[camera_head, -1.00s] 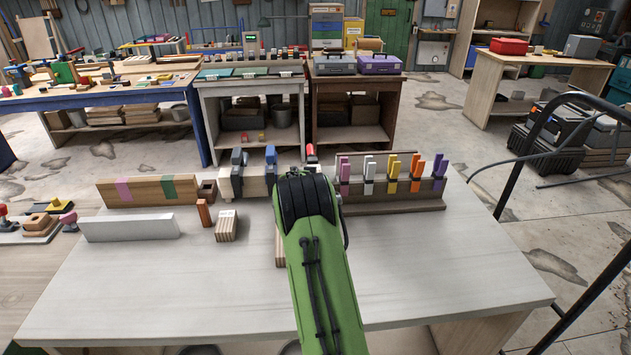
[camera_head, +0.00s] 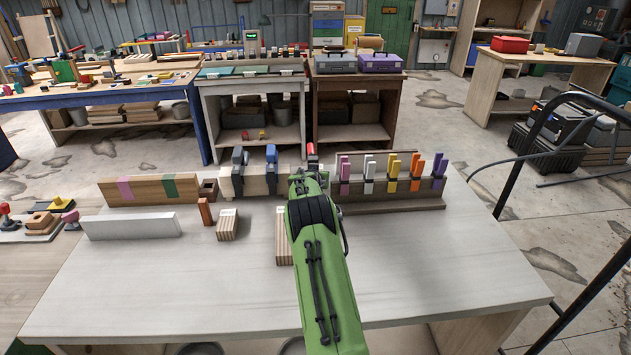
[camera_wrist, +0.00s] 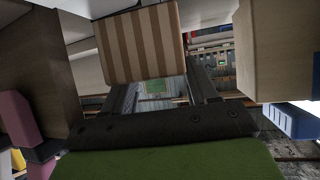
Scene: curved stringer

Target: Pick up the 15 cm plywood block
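Two striped plywood blocks stand on the light workbench (camera_head: 180,285) in the head view. A shorter one (camera_head: 227,225) is left of my arm, and a taller one (camera_head: 284,238) is partly hidden by my arm. I cannot read their lengths. In the wrist view, a striped plywood block (camera_wrist: 142,42) is close, just beyond the fingers. My gripper (camera_wrist: 163,92) has its two fingers apart, with a see-through gap between them. I cannot tell whether the block touches a finger. In the head view my own arm hides the fingers.
A long board with pink and green bands (camera_head: 150,190) and a pale slab (camera_head: 145,226) lie at left. A small brown block (camera_head: 206,211) stands beside the shorter plywood block. A rack of coloured clamps (camera_head: 392,198) stands behind at right. The bench front is clear.

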